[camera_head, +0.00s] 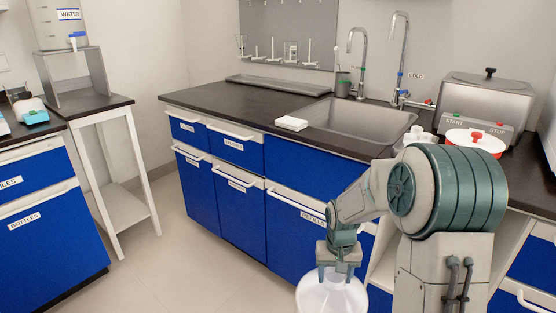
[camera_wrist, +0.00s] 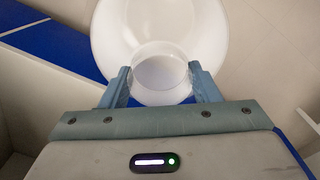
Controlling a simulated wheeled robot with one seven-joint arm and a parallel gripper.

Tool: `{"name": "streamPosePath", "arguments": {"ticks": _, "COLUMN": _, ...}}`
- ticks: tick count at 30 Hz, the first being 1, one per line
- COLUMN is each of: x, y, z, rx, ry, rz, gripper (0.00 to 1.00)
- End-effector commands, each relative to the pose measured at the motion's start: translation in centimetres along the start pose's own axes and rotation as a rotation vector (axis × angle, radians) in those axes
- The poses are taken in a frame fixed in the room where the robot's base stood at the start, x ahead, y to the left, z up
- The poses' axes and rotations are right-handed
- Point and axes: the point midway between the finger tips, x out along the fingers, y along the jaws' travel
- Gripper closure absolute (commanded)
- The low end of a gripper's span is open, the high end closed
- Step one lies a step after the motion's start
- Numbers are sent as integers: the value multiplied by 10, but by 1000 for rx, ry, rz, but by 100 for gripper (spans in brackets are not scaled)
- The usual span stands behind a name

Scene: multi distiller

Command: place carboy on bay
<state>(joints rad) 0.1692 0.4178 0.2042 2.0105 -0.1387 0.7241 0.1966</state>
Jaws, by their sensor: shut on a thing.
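The carboy (camera_head: 332,296) is a white, translucent vessel at the bottom of the head view, cut off by the lower edge. My gripper (camera_head: 337,270) points down and is shut on its neck. In the wrist view the fingers (camera_wrist: 160,85) sit on either side of the round neck, and the wide carboy body (camera_wrist: 160,22) shows beyond it. The carboy's base is hidden. I cannot tell for sure which place is the bay; an open white-framed space (camera_head: 385,266) under the counter is partly hidden behind my arm.
Blue drawers (camera_head: 240,190) under a dark counter (camera_head: 215,97) stand ahead. The counter has a sink (camera_head: 360,120), taps and a steel bath (camera_head: 487,98) marked START and STOP. A white side table (camera_head: 125,170) at left bears a stand and a WATER container (camera_head: 62,25). The floor (camera_head: 190,260) between is clear.

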Motion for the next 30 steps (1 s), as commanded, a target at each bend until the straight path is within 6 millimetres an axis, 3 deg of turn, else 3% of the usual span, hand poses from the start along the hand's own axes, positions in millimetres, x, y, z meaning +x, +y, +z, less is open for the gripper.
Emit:
{"name": "streamPosePath", "arguments": {"ticks": 6, "x": -24, "y": -1, "z": -12, "rx": -80, "ry": 1, "rz": -10, "gripper": 100}}
{"name": "streamPosePath", "arguments": {"ticks": 17, "x": -45, "y": 0, "z": -10, "rx": -75, "ry": -1, "rz": -8, "gripper": 100}}
{"name": "streamPosePath", "arguments": {"ticks": 30, "x": -97, "y": 1, "z": -6, "rx": -73, "ry": -1, "rz": -8, "gripper": 100}}
